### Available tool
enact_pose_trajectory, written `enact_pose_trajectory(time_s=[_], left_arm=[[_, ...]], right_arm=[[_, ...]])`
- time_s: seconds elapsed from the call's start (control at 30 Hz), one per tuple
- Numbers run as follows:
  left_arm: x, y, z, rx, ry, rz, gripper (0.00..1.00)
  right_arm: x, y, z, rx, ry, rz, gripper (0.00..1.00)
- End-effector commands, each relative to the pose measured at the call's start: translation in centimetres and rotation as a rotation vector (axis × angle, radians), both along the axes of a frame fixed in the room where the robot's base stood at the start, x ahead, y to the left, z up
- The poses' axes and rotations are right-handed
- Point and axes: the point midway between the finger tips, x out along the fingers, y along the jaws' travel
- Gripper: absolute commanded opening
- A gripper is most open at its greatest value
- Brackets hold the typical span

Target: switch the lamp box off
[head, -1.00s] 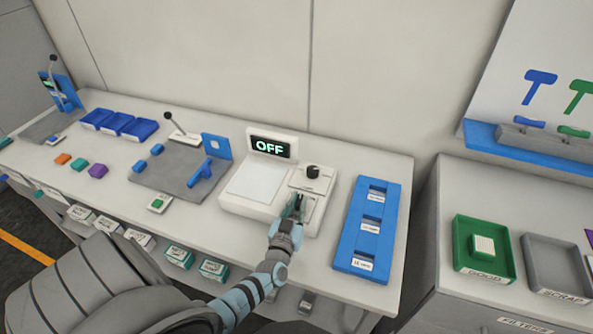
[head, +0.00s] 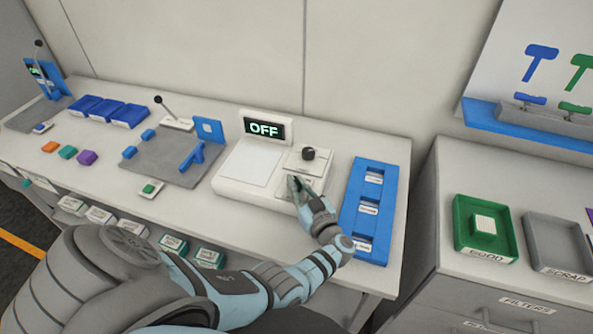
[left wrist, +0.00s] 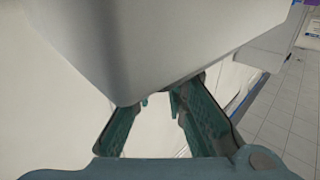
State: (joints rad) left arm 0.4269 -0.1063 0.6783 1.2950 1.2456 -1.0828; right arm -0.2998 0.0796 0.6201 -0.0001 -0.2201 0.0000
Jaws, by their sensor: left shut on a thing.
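The lamp box (head: 232,192) is a white console on the bench. Its raised display (head: 264,128) reads OFF in pale green letters. A black knob (head: 308,153) stands on its upper right panel. My left gripper (head: 296,184) is at the lower right panel, shut on a small part of the box that its fingers hide. My right gripper is not in view.
A blue rack (head: 351,216) with labelled slots stands close to the right of the box. A grey fixture plate (head: 160,165) with blue parts lies to the left. Beyond a gap at the right are a green tray (head: 461,238) and a grey tray (head: 536,246).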

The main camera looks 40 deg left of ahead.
Motion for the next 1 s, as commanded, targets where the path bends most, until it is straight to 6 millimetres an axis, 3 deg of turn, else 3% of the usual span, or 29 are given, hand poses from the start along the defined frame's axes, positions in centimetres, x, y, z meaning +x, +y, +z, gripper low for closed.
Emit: enact_pose_trajectory(time_s=[0.5,0.53,0.63,1.0], left_arm=[[0.12,0.05,0.24,0.001,-0.004,0.023,0.00],[0.12,0.05,0.25,0.002,-0.004,0.023,0.16],[0.10,0.05,0.21,0.001,-0.004,0.023,0.32],[0.06,0.01,0.38,0.000,-0.002,0.023,0.33]], right_arm=[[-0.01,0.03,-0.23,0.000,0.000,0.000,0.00],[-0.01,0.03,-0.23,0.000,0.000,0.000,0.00],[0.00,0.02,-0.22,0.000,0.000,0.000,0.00],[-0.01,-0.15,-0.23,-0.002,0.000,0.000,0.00]])
